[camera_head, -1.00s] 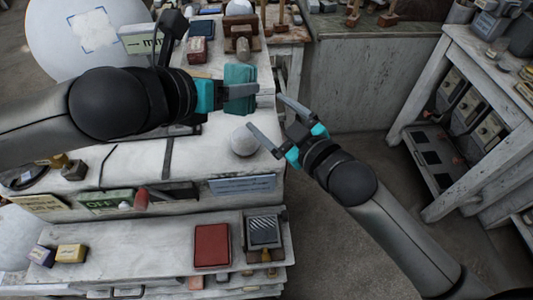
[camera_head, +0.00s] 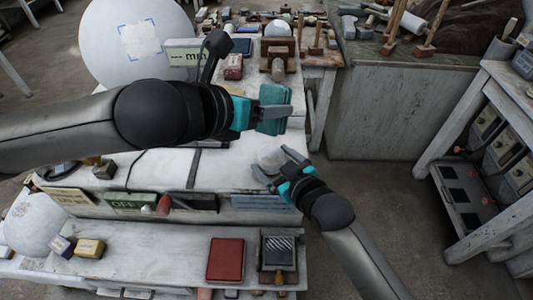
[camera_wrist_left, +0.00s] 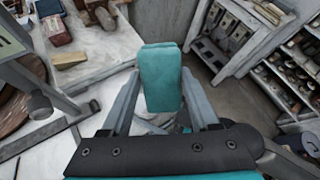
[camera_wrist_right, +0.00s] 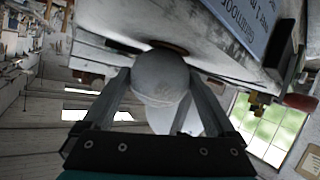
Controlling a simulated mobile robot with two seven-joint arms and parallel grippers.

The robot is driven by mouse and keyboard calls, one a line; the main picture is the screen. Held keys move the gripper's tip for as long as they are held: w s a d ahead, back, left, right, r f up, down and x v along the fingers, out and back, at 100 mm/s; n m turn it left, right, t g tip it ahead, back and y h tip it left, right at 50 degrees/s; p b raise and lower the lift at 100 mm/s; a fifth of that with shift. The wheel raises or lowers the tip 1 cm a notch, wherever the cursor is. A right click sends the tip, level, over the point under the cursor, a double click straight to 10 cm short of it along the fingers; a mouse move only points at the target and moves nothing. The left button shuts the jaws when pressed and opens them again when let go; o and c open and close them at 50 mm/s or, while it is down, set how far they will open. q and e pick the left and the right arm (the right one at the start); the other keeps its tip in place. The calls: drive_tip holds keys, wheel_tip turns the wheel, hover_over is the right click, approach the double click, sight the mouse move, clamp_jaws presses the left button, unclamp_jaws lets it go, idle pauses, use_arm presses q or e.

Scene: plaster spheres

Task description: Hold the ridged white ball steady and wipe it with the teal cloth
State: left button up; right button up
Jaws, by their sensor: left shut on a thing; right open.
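The white ball (camera_head: 269,159) sits on the pale worktop near its right edge. In the right wrist view the ball (camera_wrist_right: 160,76) is between my right fingers, its lower part rough or ridged. My right gripper (camera_head: 273,164) is open, with one finger on each side of the ball; I cannot tell whether they touch it. My left gripper (camera_head: 268,116) is shut on the teal cloth (camera_head: 276,97), a thick folded pad, held above the worktop behind the ball. The left wrist view shows the cloth (camera_wrist_left: 162,75) upright between the left fingers.
A blue-grey label plate (camera_head: 262,202) is on the bench front below the ball. A red box (camera_head: 226,259) and a striped block (camera_head: 279,250) lie on the lower shelf. A large white sphere (camera_head: 110,70) stands at the back left. Floor is free right of the bench.

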sight(278, 166)
drive_tip(key=shift+x, duration=2)
drive_tip(key=c, duration=1.2)
drive_tip(key=o, duration=1.3)
drive_tip(key=v, duration=1.2)
